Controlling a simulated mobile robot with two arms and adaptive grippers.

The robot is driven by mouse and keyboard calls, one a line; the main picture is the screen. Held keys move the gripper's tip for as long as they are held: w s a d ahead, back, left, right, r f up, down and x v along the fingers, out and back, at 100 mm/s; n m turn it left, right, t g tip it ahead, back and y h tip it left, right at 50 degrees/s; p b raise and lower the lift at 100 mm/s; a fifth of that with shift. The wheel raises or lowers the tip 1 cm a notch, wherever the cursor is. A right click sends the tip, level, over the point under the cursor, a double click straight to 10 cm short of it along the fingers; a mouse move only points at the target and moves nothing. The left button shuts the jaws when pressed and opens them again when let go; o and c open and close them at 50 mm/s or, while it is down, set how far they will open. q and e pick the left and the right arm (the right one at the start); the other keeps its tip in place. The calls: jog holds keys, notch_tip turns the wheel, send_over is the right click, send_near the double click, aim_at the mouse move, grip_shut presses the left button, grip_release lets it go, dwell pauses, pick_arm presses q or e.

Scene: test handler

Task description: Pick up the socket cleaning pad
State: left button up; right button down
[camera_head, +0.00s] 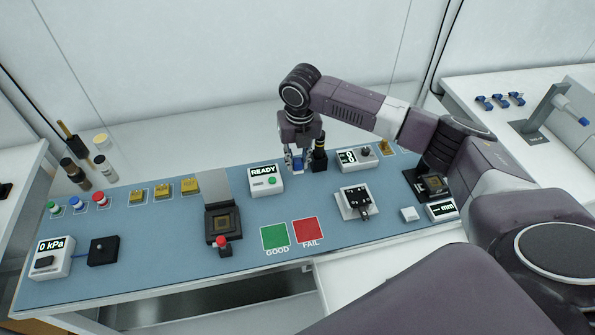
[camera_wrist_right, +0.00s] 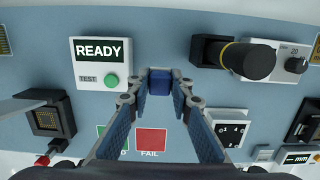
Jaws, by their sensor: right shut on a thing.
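A small blue block, which looks like the socket cleaning pad (camera_wrist_right: 160,83), sits between the fingertips of my right gripper in the right wrist view. My right gripper (camera_head: 298,160) is shut on it, at the back of the blue bench mat (camera_head: 150,245) in the head view. The pad also shows there, small and partly hidden by the fingers (camera_head: 298,167). I cannot tell whether it still touches the mat. My left gripper is not in view.
The READY tester box (camera_head: 265,180) stands close left of my right gripper. A black cylinder with a yellow band (camera_head: 319,155) stands close right. Green GOOD (camera_head: 274,237) and red FAIL (camera_head: 308,231) squares lie in front. An open socket (camera_head: 222,222) is left.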

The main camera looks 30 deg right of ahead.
aim_at(297, 160)
notch_tip(297, 160, up, 15)
jog(key=b, duration=0.2)
jog(key=shift+r, duration=0.15)
jog(key=c, duration=2.4)
grip_release()
grip_shut()
